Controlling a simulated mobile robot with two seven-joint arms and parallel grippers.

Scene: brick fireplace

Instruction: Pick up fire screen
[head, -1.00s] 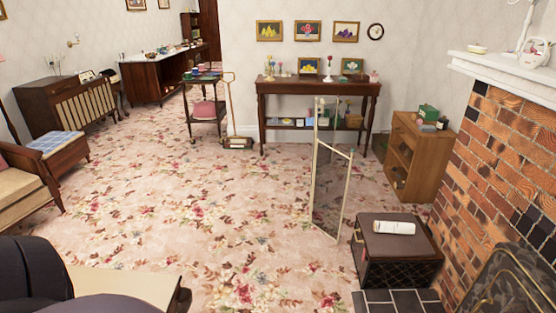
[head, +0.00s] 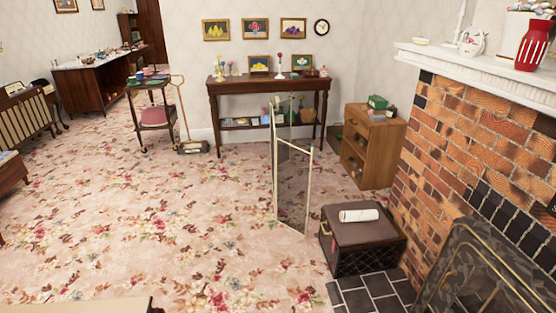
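A folding screen (head: 293,187) with clear panels and a thin cream frame stands upright on the carpet near the middle of the head view. It is partly folded, with its panels at an angle. A dark screen with curved brass-coloured lines (head: 482,268) stands at the fireplace opening at the lower right, partly cut off by the picture edge. I cannot tell for certain which of the two is the fire screen. Neither of my grippers shows in the head view.
A brown box (head: 362,240) with a white roll (head: 359,215) on it sits beside the folding screen, by dark hearth tiles (head: 372,295). A wooden cabinet (head: 370,148) and a dark side table (head: 267,88) stand behind. The floral carpet (head: 150,225) to the left is clear.

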